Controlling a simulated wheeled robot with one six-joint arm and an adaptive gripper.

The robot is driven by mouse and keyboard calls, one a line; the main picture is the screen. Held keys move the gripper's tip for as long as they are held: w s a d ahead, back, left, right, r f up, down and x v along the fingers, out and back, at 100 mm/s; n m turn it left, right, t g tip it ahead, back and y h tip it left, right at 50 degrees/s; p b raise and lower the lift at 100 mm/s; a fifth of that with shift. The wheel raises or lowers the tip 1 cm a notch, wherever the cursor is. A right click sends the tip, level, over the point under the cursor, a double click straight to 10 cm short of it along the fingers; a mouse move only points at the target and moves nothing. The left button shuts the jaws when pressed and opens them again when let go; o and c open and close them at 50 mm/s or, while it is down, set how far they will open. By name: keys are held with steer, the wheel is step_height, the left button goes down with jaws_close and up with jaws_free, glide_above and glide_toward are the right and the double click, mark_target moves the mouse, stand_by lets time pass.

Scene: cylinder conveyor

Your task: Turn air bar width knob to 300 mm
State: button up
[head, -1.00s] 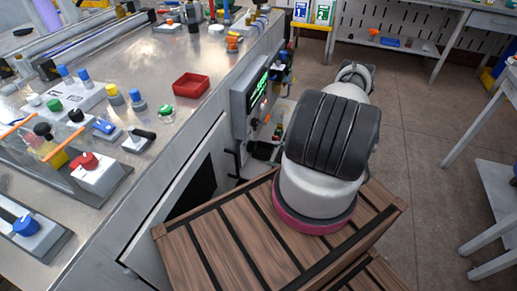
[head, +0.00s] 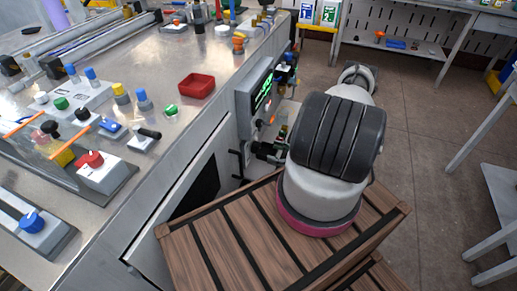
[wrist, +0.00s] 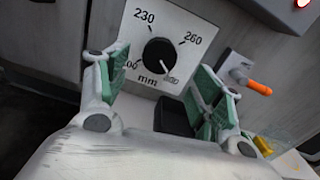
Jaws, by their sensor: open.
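The air bar width knob (wrist: 160,53) is a round black knob on a white dial plate (wrist: 188,22) in the wrist view. The plate reads 230 at upper left, 260 at upper right and "mm" below. A label at left is partly hidden by a finger, and one at lower right is hard to read. I cannot clearly tell where the knob points. My gripper (wrist: 160,62) is open, its green-padded fingers on either side of the knob with gaps visible. In the head view my gripper (head: 268,152) is by the bench's side, where I cannot make out the knob.
An orange-tipped lever (wrist: 256,87) stands close right of the right finger. In the head view a control box with a green display (head: 257,92) is just above my gripper. The metal bench (head: 188,125) fills the left, and a wooden crate (head: 235,235) is below.

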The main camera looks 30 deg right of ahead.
mark_target(259, 148)
steer(key=x, duration=0.7)
steer(key=shift+w+a, duration=0.2)
steer(key=shift+w, duration=0.1)
